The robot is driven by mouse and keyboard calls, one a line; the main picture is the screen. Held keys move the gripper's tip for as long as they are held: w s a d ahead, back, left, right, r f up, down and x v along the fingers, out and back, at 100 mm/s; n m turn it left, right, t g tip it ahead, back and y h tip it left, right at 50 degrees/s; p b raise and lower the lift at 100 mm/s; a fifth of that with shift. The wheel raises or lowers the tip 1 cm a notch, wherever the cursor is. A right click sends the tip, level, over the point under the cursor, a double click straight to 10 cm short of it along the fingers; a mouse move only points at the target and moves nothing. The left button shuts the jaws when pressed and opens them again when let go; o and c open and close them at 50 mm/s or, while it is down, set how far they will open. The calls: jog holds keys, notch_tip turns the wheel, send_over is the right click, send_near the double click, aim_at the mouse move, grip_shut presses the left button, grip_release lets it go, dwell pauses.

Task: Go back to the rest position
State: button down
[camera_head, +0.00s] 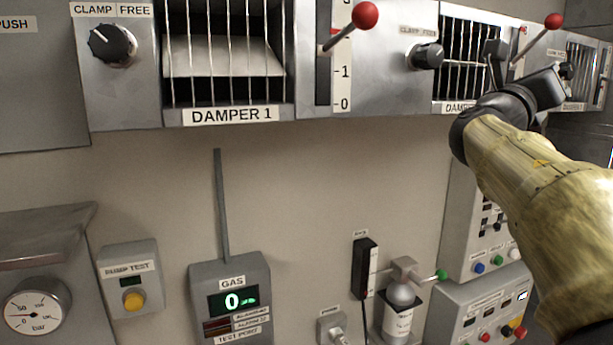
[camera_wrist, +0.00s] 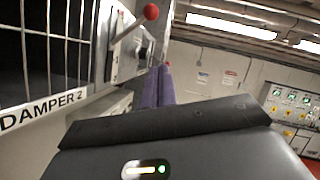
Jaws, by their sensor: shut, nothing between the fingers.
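My gripper (camera_wrist: 159,72) shows in the wrist view as two bluish-purple fingers, close together with nothing between them. The red-balled lever (camera_wrist: 151,12) of the damper 2 unit (camera_wrist: 42,100) stands above and beyond the fingertips. It also shows in the head view (camera_head: 553,20). In the head view my arm reaches up from the lower right, with its dark wrist in front of the damper 2 grille (camera_head: 463,60). The fingertips cannot be made out there.
The damper 1 unit (camera_head: 230,114), with its own red-balled lever (camera_head: 364,15), is at upper left. The wrist view shows open room to the right.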

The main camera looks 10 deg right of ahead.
jog(key=w+a+f+m+g+y, duration=0.15)
jog(key=a+f+m+y, duration=0.25)
jog(key=f, duration=0.8)
jog(key=w+a+f+m+y, duration=0.2)
jog(key=a+f+m+y, duration=0.15)
jog(key=f, duration=0.75)
jog(key=w+a+f+m+g+y, duration=0.1)
jog(key=w+a+f+m+y, duration=0.2)
jog(key=f, duration=0.9)
jog(key=s+a+f+m+g+y, duration=0.2)
jog(key=s+a+f+m+y, duration=0.3)
jog(key=s+a+f+m, duration=0.3)
jog(key=s+a+f+m+g+y, duration=0.3)
jog(key=s+a+f+m, duration=0.5)
jog(key=f, duration=0.7)
jog(key=a+m+y, duration=0.1)
jog(key=a+m, duration=0.1)
jog(key=a, duration=0.1)
jog(key=shift+f+y, duration=0.35)
jog(key=shift+f, duration=0.05)
jog(key=shift+w, duration=0.1)
